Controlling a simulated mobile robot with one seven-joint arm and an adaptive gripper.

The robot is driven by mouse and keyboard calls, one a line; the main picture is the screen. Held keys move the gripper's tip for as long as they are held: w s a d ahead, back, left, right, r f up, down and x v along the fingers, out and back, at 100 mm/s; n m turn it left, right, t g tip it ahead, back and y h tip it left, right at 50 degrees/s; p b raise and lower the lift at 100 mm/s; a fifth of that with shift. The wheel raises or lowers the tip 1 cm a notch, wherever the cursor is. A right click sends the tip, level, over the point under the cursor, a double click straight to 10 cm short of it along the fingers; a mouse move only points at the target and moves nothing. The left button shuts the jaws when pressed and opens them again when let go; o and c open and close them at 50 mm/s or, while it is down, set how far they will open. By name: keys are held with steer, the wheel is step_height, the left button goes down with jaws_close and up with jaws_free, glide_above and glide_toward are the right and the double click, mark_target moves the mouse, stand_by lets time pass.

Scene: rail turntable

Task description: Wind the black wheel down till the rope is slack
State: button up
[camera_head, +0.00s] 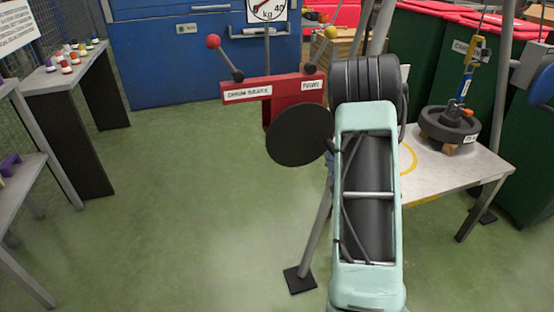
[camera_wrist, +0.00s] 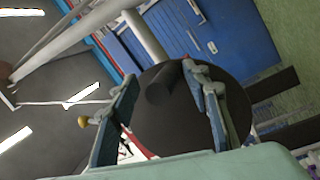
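The black wheel (camera_head: 298,134) is a dark disc on the front of a red winch housing (camera_head: 303,92). In the wrist view the wheel (camera_wrist: 165,123) fills the middle, with a dark stubby handle (camera_wrist: 160,88) standing out from it. My gripper (camera_wrist: 160,74) is open, with one blue-grey finger on each side of the handle and gaps visible between. In the head view my own arm hides the gripper. At right, a thin rope (camera_head: 482,18) runs up from a yellow and blue hook device (camera_head: 470,65) over a black round weight (camera_head: 449,124); its tension is unclear.
The weight sits on wooden blocks on a light table (camera_head: 440,176). A red-knobbed lever (camera_head: 213,42) and a yellow-knobbed lever (camera_head: 331,32) rise from the housing. A dial (camera_head: 267,10) marked kg hangs behind. Green floor is clear at centre left.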

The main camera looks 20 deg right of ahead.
steer(key=shift+a+f, duration=0.1)
steer(key=shift+f, duration=0.05)
steer(key=shift+s, duration=0.6)
steer(key=s, duration=0.6)
steer(key=shift+s+p, duration=0.4)
